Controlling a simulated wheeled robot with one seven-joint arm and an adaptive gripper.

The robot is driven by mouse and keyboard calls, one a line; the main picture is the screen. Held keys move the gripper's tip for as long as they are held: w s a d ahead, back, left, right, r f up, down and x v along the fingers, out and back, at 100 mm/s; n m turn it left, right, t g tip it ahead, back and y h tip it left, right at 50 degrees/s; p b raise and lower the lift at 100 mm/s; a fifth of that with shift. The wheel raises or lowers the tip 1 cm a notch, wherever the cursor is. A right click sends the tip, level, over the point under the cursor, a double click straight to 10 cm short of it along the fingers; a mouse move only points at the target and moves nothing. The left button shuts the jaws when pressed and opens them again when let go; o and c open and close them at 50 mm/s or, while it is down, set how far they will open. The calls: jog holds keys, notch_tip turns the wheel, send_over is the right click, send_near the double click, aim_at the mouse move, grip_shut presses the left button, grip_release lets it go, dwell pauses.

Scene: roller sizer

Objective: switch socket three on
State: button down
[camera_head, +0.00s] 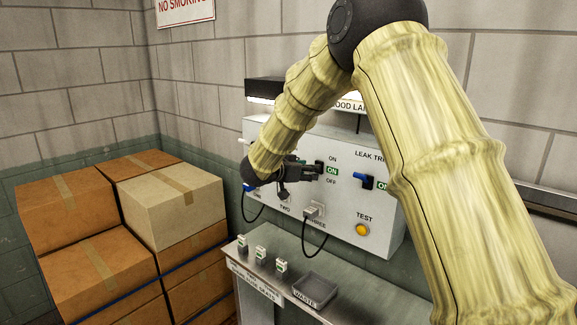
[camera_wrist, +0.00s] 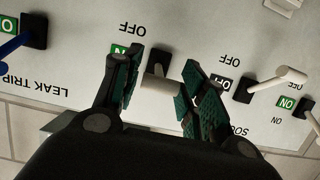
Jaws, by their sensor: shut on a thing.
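The grey wall panel (camera_head: 348,212) carries a row of switches, with the socket marked THREE (camera_head: 312,212) below and a plug in it. My gripper (camera_head: 308,172) is at the switch above that socket. The lever's dark base (camera_wrist: 159,62) shows between the fingers. The window beside it (camera_head: 332,171) is green and reads ON. ON is printed above it and OFF below. The fingers hide part of the lever.
A neighbouring white-levered switch (camera_wrist: 290,75) is close beside my fingers. The blue LEAK TRIP lever (camera_head: 360,176) and orange TEST button (camera_head: 362,229) are on the panel's right. A bench (camera_head: 350,281) below holds a WASTE tray (camera_head: 315,290) and small parts. Boxes (camera_head: 172,205) stand left.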

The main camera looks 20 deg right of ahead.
jog(key=shift+w+d+r+g+y+p, duration=0.15)
jog(key=shift+r+g+y+p, duration=0.15)
jog(key=shift+r+y+p, duration=0.35)
jog(key=shift+d+r+g+y+p, duration=0.1)
jog(key=shift+r+g+y+p, duration=0.25)
jog(key=shift+p, duration=0.35)
jog(key=shift+w+d+r+g+y, duration=0.2)
jog(key=shift+d+r+g+y, duration=0.3)
jog(key=shift+y, duration=0.5)
jog(key=shift+a+r, duration=0.1)
jog(key=shift+a, duration=0.05)
jog(key=shift+w+r, duration=0.1)
jog(key=shift+r, duration=0.15)
jog(key=c, duration=1.1)
grip_release()
jog(key=o, duration=0.4)
jog(key=shift+f, duration=0.15)
jog(key=shift+c, duration=0.2)
jog(key=shift+f, duration=0.1)
